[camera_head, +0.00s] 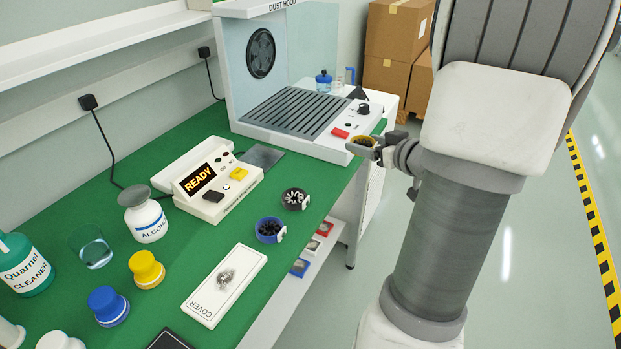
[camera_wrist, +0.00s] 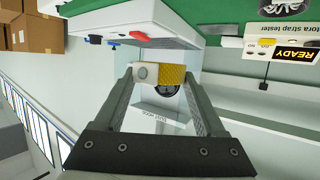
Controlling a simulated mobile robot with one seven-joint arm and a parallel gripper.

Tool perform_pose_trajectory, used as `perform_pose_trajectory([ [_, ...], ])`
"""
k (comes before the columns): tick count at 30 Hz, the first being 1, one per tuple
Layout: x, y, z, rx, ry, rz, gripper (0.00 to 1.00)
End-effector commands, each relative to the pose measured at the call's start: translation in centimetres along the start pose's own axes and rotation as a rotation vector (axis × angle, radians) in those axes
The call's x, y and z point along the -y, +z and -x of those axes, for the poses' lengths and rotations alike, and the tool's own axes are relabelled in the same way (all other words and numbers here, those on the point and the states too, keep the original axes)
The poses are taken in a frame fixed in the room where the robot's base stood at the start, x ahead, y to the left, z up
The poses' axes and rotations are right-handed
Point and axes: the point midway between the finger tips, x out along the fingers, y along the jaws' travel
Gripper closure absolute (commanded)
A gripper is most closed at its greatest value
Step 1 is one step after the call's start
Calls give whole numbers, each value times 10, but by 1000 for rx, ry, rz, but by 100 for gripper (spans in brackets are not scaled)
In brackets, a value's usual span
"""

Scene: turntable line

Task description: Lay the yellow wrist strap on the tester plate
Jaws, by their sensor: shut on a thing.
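The yellow wrist strap (camera_head: 361,142) is a small coiled band held at the end of my gripper (camera_head: 372,149), off the table's right edge and in front of the dust hood. In the wrist view the strap (camera_wrist: 173,76) shows as a yellow textured band with a white buckle, between the fingers of my gripper (camera_wrist: 160,77). The strap tester (camera_head: 218,190) stands on the green table with its display reading READY. A grey plate (camera_head: 262,156) lies beside it, apart from the gripper; this looks like the tester plate, and it is bare.
The dust hood (camera_head: 287,127) stands behind the plate. A white cover (camera_head: 208,300), an alcohol bottle (camera_head: 144,219) and a glass (camera_head: 94,252) stand nearer. Cardboard boxes (camera_head: 396,35) are behind.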

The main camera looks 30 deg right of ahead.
Motion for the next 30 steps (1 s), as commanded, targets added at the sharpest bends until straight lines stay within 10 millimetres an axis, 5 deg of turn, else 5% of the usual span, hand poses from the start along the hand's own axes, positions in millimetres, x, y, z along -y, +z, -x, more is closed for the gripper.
perform_pose_trajectory([
  [16, 0, 6, -3, 2, 5, -2, 82],
  [30, 66, 40, -89, 2, 1, -2, 82],
])
